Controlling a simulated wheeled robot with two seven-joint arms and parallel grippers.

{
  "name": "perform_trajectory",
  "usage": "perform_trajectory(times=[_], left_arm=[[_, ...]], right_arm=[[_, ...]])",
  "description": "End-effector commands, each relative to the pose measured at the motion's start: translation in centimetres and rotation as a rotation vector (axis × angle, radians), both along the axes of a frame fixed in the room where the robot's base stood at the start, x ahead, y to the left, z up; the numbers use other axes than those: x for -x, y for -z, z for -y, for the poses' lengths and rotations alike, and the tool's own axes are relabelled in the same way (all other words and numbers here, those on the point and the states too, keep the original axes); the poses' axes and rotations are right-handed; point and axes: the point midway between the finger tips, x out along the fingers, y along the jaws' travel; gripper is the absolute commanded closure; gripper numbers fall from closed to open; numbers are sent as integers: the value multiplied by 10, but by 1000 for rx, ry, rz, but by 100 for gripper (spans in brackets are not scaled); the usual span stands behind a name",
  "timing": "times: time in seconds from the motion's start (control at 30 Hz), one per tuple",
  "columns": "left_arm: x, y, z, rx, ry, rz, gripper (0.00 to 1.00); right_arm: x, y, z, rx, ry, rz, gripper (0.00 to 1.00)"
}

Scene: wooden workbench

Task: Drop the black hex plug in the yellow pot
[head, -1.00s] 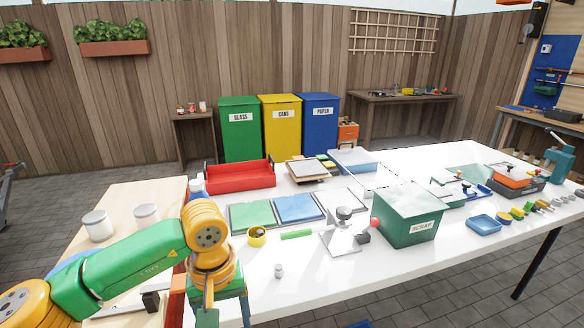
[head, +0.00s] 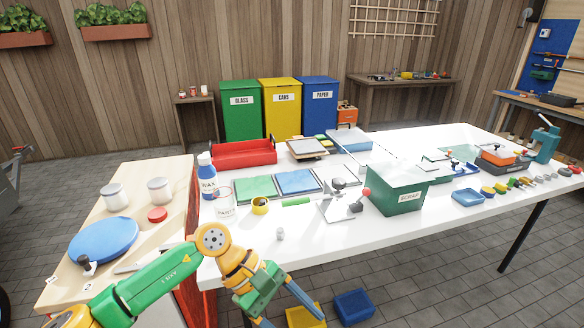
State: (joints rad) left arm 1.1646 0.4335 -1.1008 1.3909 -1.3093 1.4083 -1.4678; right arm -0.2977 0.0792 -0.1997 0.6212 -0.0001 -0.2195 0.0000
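A small yellow round pot (head: 260,206) with a dark inside stands on the white table, left of a green strip. No black hex plug can be made out for sure. A small dark block (head: 356,207) sits beside the grey metal stand, but its shape is too small to tell. My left gripper (head: 281,309) is in front of the table's near edge, below and apart from the yellow pot. Its two fingers are spread and point down to the right, with nothing seen between them. My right gripper is not in view.
A green scrap bin (head: 397,193), the grey metal stand (head: 336,209) and a white cup (head: 224,204) stand near the pot. A small grey piece (head: 280,234) lies near the front edge. Blue (head: 353,306) and yellow (head: 303,316) bins are on the floor.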

Motion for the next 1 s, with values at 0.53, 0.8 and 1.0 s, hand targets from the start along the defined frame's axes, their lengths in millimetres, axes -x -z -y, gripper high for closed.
perform_trajectory(times=[0.53,0.8,1.0], left_arm=[[-87,199,-91,-1033,1895,2156,30],[76,349,-174,-713,1371,1361,30],[216,394,-198,-590,1088,897,30]], right_arm=[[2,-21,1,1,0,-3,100],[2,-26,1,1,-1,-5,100],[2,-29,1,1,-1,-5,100]])
